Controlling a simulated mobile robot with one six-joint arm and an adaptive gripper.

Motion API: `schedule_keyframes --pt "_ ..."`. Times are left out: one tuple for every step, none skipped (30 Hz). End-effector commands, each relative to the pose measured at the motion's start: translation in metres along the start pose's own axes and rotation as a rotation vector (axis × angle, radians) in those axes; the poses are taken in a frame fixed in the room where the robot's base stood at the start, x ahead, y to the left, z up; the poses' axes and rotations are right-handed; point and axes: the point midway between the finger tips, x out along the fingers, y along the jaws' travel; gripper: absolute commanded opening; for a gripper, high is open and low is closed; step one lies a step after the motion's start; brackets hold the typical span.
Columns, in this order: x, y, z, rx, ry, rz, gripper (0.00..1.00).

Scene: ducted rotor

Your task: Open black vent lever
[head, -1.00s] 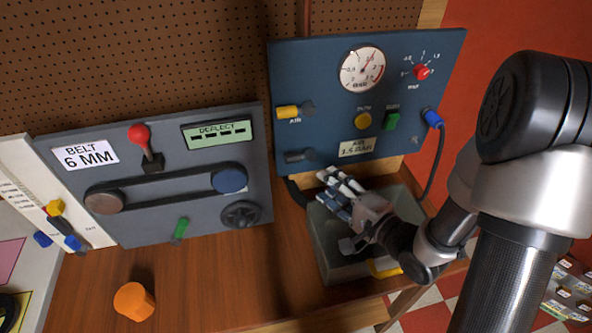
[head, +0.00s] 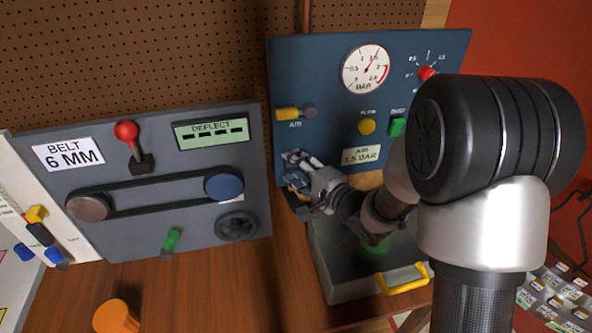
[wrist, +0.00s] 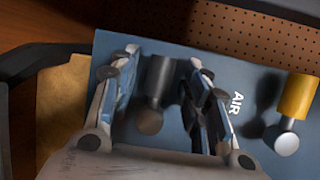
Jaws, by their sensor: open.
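The black vent lever (wrist: 157,82) is on the blue panel. In the wrist view it lies between my two open fingers, with a gap on each side and its round knob toward the palm. In the head view my gripper (head: 292,168) is at the panel's lower left and hides the lever. My gripper also shows in the wrist view (wrist: 165,62), fingers apart and pointing at the panel.
The yellow AIR lever (head: 287,114) is just above on the same blue panel (head: 310,70); it also shows in the wrist view (wrist: 298,97). A grey bin with a yellow handle (head: 403,279) stands below my arm. The belt panel (head: 120,235) is to the left.

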Motion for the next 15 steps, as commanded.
schedule_keyframes --pt "0.0022 0.0004 0.0004 0.000 -0.001 0.000 0.43" --pt "0.0028 0.0002 0.0004 0.000 -0.001 0.000 0.43" --pt "0.0033 0.0001 0.0003 0.000 0.000 0.000 0.43" --pt "0.0035 0.0000 0.0003 0.000 0.000 0.000 0.43" --pt "0.0035 -0.0001 0.0002 0.000 0.000 0.000 0.43" --pt "0.0034 -0.0002 0.0002 0.000 0.000 0.000 0.43" --pt "0.0033 -0.0002 0.0001 0.000 0.000 0.000 0.43" --pt "0.0033 -0.0002 0.0001 0.000 0.000 0.000 0.43" --pt "0.0032 -0.0002 0.0001 0.000 0.000 0.000 0.43" --pt "0.0032 -0.0002 0.0001 0.000 0.000 0.000 0.41" --pt "0.0031 -0.0001 0.0001 0.000 0.000 0.000 0.40" --pt "0.0031 -0.0001 0.0001 0.000 0.000 0.000 0.37" --pt "0.0030 -0.0002 0.0000 0.000 0.000 0.000 0.35" --pt "0.0030 -0.0001 0.0000 0.000 0.000 0.000 0.33" --pt "0.0030 -0.0002 0.0000 0.000 0.000 0.000 0.30"
